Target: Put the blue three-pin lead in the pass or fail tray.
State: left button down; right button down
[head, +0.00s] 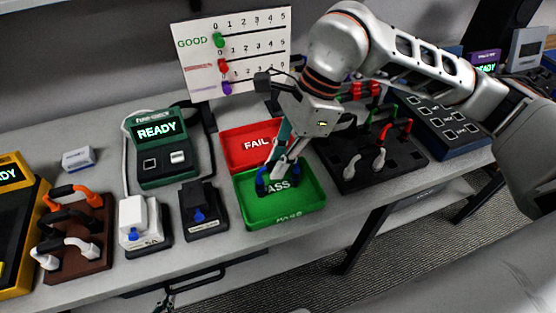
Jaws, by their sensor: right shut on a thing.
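My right gripper (277,172) points down over the green PASS tray (309,203) and is shut on the blue lead (262,186). The lead is low, within the outline of the tray, near its back left part. I cannot tell whether it touches the tray floor, and the fingers hide its middle. Its pins are too small to make out. The red FAIL tray (236,154) stands directly behind the green one and looks empty. A small dark and teal part at the bottom edge may be my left gripper (163,303); its jaws are unclear.
A green tester (157,171) reading READY and two socket blocks (140,243) (207,224) stand left of the trays. Leads sit on a brown rack (91,256) at left and a black rack (350,181) at right. A score board (240,77) stands behind.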

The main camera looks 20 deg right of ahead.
jog(key=shift+f+b, duration=0.75)
jog(key=shift+f, duration=0.15)
dwell(1.3)
jog(key=c, duration=2)
grip_release()
jog(key=o, duration=0.6)
jog(key=shift+c, duration=0.2)
jog(key=shift+r, duration=0.15)
jog(key=shift+r+p, duration=2.1)
jog(key=shift+r, duration=1.8)
